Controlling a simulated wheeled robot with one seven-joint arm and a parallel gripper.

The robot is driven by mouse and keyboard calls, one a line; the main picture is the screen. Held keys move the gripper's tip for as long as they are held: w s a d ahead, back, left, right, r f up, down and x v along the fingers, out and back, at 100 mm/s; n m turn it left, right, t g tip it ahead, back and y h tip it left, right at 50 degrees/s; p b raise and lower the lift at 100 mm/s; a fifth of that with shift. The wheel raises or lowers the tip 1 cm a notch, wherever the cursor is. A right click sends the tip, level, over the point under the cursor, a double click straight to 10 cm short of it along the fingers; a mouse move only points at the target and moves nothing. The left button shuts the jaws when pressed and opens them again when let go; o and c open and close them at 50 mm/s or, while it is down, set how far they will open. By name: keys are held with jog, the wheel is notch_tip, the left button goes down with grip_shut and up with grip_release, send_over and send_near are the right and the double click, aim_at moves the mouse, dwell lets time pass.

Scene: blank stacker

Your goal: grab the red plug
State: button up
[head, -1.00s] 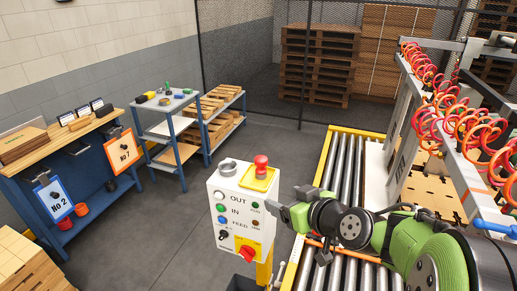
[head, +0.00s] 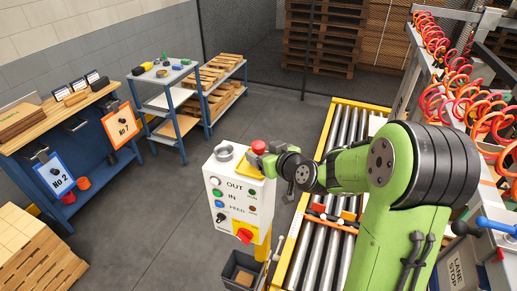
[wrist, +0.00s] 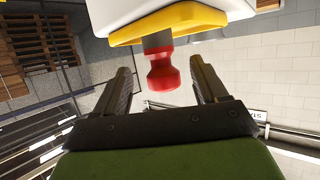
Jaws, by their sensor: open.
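The red plug (head: 259,146) stands on a yellow plate at the top right of the white control box (head: 231,212). In the wrist view the red plug (wrist: 163,72) sits on a grey stem under the yellow plate (wrist: 170,22), with the picture turned over. My gripper (head: 268,158) is at the right of the plug in the head view and partly hides the plate. In the wrist view my gripper (wrist: 161,78) is open, with one finger on each side of the plug and a visible gap to each.
A grey ring-shaped cup (head: 224,153) sits on the box top, left of the plug. A red knob on yellow (head: 244,236) is on the box front. A roller conveyor (head: 318,236) lies to the right. Open floor (head: 150,230) is at the left.

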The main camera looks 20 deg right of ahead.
aim_at(255, 148)
jog(key=p+x, duration=0.1)
jog(key=x, duration=0.3)
jog(key=shift+w+a+r+p, duration=0.15)
jog(key=shift+a+p, duration=0.05)
jog(key=shift+p, duration=0.2)
jog(key=shift+w, duration=0.3)
jog(key=shift+s, duration=0.25)
jog(key=shift+c, duration=1.3)
jog(key=c, duration=0.8)
